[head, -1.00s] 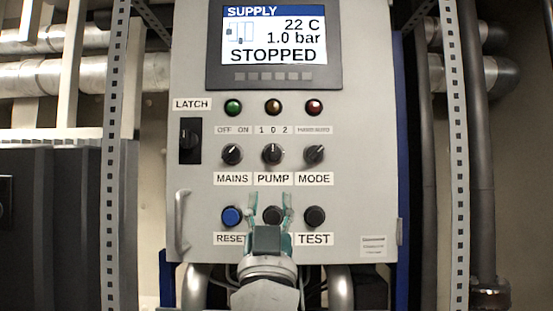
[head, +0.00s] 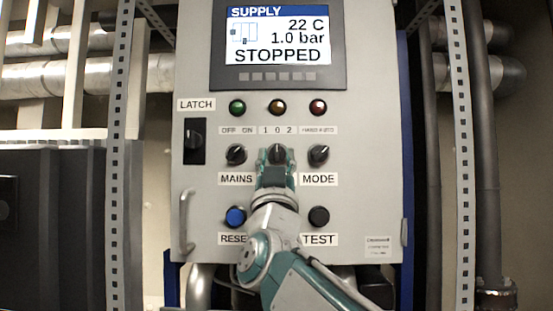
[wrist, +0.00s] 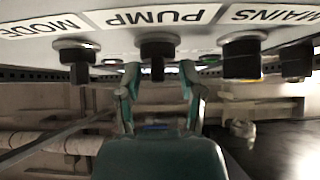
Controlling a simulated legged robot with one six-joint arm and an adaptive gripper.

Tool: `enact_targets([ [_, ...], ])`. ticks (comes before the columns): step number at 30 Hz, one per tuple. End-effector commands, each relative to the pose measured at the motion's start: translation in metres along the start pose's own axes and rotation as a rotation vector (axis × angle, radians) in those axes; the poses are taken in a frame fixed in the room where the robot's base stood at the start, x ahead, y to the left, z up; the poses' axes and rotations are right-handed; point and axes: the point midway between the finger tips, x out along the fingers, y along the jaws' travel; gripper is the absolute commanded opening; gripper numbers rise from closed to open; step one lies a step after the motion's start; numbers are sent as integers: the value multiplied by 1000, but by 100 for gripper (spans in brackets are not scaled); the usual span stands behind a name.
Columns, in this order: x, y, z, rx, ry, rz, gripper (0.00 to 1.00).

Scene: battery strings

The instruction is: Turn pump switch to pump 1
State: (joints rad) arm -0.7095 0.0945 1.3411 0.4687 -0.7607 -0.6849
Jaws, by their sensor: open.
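The PUMP switch (head: 277,149) is a black rotary knob in the middle of the control panel, under a label reading 1 0 2. Its pointer looks upright, toward 0. My gripper (head: 277,156) is in front of it with its teal fingers apart, one on each side of the knob. In the wrist view the knob (wrist: 158,48) lies between and just beyond the open fingertips (wrist: 159,68). I cannot tell whether they touch it. The PUMP label below the knob is hidden by my gripper in the head view but shows in the wrist view (wrist: 157,17).
The MAINS knob (head: 236,154) and MODE knob (head: 318,155) flank the switch closely. Below are the blue RESET button (head: 236,216) and black TEST button (head: 318,217). A LATCH switch (head: 195,141) and door handle (head: 186,221) are left. The display (head: 278,42) reads STOPPED.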

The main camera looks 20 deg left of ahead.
Motion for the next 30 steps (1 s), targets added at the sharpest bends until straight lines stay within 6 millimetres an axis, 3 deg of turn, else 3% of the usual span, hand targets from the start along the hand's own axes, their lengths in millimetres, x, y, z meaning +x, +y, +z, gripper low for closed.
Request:
enact_targets([
  [3,0,0,0,0,0,0,50],
  [6,0,0,0,0,0,0,5],
  [7,0,0,0,0,0,0,0],
  [19,0,-1,0,-15,-1,-16,0],
  [30,0,2,0,-161,-1,-157,0],
])
